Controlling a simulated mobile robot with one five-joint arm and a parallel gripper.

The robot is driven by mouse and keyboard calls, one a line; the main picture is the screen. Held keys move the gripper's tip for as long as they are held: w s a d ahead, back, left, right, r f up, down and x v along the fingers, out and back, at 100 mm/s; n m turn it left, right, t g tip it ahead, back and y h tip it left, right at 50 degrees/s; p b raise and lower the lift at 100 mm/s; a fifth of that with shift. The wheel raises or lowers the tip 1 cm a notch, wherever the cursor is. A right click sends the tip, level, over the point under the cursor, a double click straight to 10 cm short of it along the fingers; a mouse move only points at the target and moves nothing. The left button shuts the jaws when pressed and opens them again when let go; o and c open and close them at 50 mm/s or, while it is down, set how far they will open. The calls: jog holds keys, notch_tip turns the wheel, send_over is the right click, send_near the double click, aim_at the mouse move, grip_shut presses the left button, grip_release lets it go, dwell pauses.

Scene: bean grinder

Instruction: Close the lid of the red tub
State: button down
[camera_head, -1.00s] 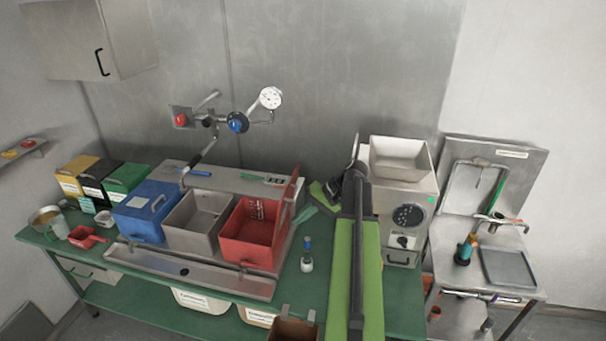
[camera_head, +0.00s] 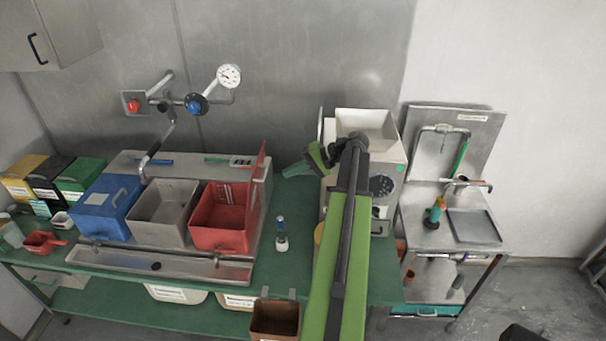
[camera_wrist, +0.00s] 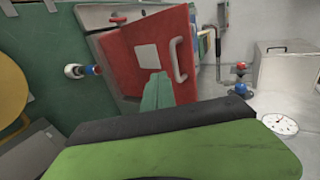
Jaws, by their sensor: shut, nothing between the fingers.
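The red tub (camera_head: 220,228) stands on the bench, the rightmost of three tubs in a row. Its red lid (camera_head: 260,188) is open and stands roughly upright along the tub's right side, seen nearly edge-on. In the wrist view the lid (camera_wrist: 133,40) shows a pale handle and a pale label. My gripper (camera_head: 286,171) is to the right of the lid, with its teal fingers shut and empty. In the wrist view the fingers (camera_wrist: 158,82) overlap the lid's lower part. In the head view a gap shows between fingertips and lid.
A grey open tub (camera_head: 165,212) and a closed blue tub (camera_head: 107,206) stand left of the red one. A small bottle (camera_head: 281,238) stands right of it. The white grinder (camera_head: 383,165) is behind my arm. Wall pipes with a gauge (camera_head: 229,77) hang above.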

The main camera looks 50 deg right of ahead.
jog(key=w+a, duration=0.1)
jog(key=w, duration=0.1)
jog(key=w+a, duration=0.1)
jog(key=w, duration=0.1)
jog(key=shift+a+f, duration=0.25)
jog(key=shift+a, duration=0.05)
